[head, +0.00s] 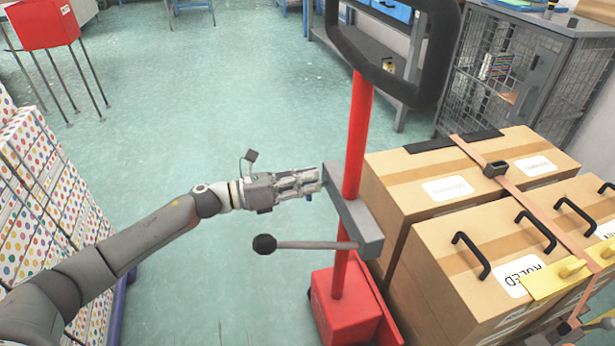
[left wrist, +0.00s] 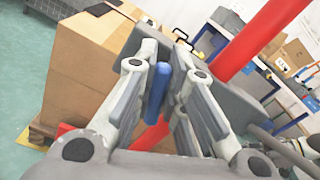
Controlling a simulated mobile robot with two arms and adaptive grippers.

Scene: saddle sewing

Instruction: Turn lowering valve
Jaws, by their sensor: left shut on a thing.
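The lowering valve appears to be the small blue lever (left wrist: 158,88), upright between the fingers in the left wrist view. In the head view only a small blue tip (head: 309,198) shows under the fingers. My left gripper (head: 318,182) is at the left end of the grey crossbar (head: 352,215) on the red post (head: 356,140). Its fingers (left wrist: 160,92) stand on both sides of the blue lever and are shut on it. The fingers hide most of the lever in the head view.
A grey rod with a black ball knob (head: 264,244) sticks out left, below my left gripper. Strapped cardboard boxes (head: 440,190) stand right of the post. Dotted boxes (head: 45,190) stand at the left. The floor (head: 200,110) behind my left arm is clear.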

